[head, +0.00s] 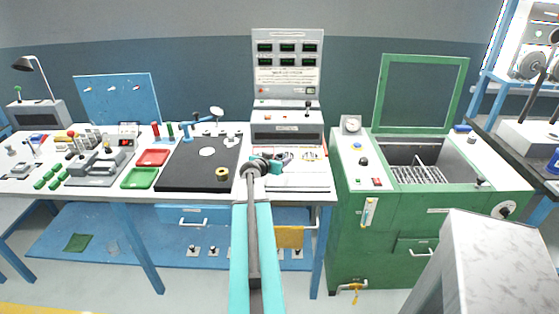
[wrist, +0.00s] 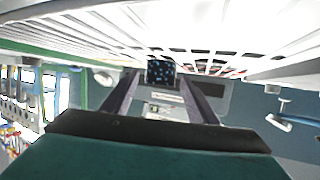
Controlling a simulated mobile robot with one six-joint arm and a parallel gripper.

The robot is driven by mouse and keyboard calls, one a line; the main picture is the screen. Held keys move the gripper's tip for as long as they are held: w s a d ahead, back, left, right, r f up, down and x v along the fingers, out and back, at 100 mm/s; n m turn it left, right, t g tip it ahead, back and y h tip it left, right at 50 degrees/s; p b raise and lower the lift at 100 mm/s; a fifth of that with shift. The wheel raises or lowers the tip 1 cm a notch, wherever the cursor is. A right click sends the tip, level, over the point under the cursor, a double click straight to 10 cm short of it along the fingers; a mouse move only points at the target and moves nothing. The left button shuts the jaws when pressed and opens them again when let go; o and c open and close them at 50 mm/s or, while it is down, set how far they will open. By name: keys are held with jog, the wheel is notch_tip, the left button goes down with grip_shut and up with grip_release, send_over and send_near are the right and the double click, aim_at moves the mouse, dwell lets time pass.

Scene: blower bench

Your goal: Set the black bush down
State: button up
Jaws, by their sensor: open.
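My gripper (wrist: 160,78) is open in the wrist view, its two dark fingers reaching forward and apart. A dark square with pale blue specks (wrist: 161,72) shows between the fingertips; I cannot tell what it is or whether it touches them. In the head view my gripper (head: 284,157) is small, over the right part of the bench and partly hidden by my wrist. I cannot pick out the black bush for certain. A brass-coloured ring with a dark centre (head: 222,174) sits on the black mat (head: 185,177), left of my arm.
Red (head: 153,157) and green (head: 139,178) trays lie left of the mat. A grey instrument with displays (head: 287,80) stands behind my gripper. A green cabinet (head: 372,240) with an open top and a wire rack (head: 420,174) stands to the right. The mat's front left is bare.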

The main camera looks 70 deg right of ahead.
jog(key=shift+b+v, duration=1.05)
jog(key=shift+v, duration=3.75)
